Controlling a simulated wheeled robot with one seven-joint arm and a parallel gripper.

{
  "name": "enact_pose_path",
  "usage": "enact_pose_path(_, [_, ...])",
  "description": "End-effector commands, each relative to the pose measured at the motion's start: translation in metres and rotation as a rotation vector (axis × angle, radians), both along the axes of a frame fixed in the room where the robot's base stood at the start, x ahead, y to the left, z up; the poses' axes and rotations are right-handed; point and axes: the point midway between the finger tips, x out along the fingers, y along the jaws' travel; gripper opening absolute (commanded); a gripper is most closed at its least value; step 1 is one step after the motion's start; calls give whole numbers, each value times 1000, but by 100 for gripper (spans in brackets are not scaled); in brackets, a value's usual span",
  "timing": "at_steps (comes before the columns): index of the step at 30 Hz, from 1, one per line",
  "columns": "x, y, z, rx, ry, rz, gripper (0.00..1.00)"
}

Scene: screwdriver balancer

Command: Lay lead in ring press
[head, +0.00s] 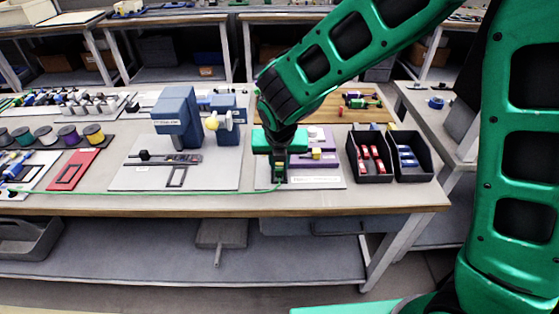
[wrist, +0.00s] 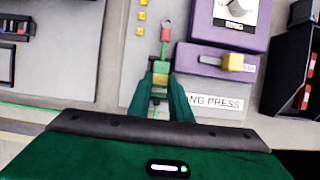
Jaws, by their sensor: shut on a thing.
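My gripper (wrist: 161,82) points down over the grey plate at the left side of the purple ring press (wrist: 222,57). It is shut on the lead, at a yellow piece between the fingertips. A short green length of the lead runs from there to a red sleeve with a small metal ring (wrist: 166,36), left of the press. In the head view my gripper (head: 279,178) hides part of the purple press (head: 320,140). The green lead (head: 150,192) trails left along the table's front edge.
Black bins with red parts (head: 371,165) and blue parts (head: 409,160) stand right of the press. A blue-grey machine (head: 177,118) stands on the plate to the left. Spools (head: 93,134) and a red tray (head: 73,169) are farther left. Several small yellow pieces (wrist: 140,30) lie near the press.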

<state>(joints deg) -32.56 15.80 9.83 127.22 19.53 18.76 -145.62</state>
Motion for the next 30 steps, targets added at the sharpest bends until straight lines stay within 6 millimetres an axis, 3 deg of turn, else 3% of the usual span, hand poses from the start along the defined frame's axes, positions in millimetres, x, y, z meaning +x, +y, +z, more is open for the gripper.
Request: enact_pose_path(30, [0,1,-10,0,-1,2,0])
